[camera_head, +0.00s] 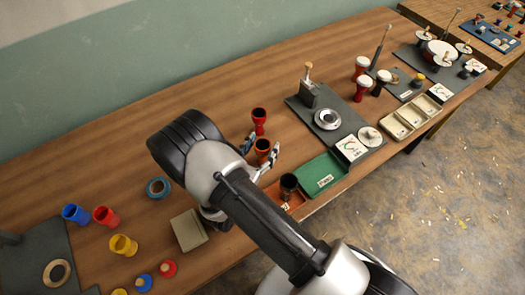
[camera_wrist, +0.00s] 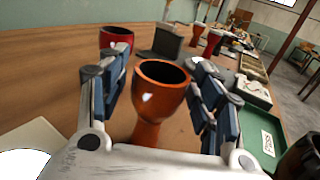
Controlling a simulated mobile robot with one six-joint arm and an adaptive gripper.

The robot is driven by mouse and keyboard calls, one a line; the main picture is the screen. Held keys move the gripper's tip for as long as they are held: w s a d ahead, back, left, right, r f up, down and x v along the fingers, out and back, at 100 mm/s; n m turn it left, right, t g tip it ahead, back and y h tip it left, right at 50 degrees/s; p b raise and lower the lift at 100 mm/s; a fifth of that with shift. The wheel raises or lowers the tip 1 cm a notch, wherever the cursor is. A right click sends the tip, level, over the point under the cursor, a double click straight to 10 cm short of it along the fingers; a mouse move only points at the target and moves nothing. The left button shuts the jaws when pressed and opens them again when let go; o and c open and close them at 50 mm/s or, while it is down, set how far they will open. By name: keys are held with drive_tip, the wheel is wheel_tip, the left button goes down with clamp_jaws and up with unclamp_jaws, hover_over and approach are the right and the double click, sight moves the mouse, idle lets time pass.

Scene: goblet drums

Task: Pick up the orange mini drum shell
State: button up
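The orange mini drum shell (camera_head: 263,146) stands upright on the wooden table, goblet-shaped with a dark hollow top. In the wrist view the orange shell (camera_wrist: 158,98) is between the two fingers of my gripper (camera_wrist: 162,100). In the head view my gripper (camera_head: 262,152) has one finger on each side of the shell. The fingers are spread; a gap shows on the left, while on the right the finger overlaps the shell's edge in the picture, so I cannot tell if it touches. My arm hides part of the table in front.
A red shell (camera_head: 259,118) stands just behind the orange one. A green tray (camera_head: 322,172) and an orange-red tray (camera_head: 296,200) with a dark shell (camera_head: 288,185) lie to the right. A grey board (camera_head: 345,128) with tools is further right.

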drive_tip(key=c, duration=0.9)
drive_tip(key=shift+o, duration=0.2)
drive_tip(key=shift+r, duration=0.1)
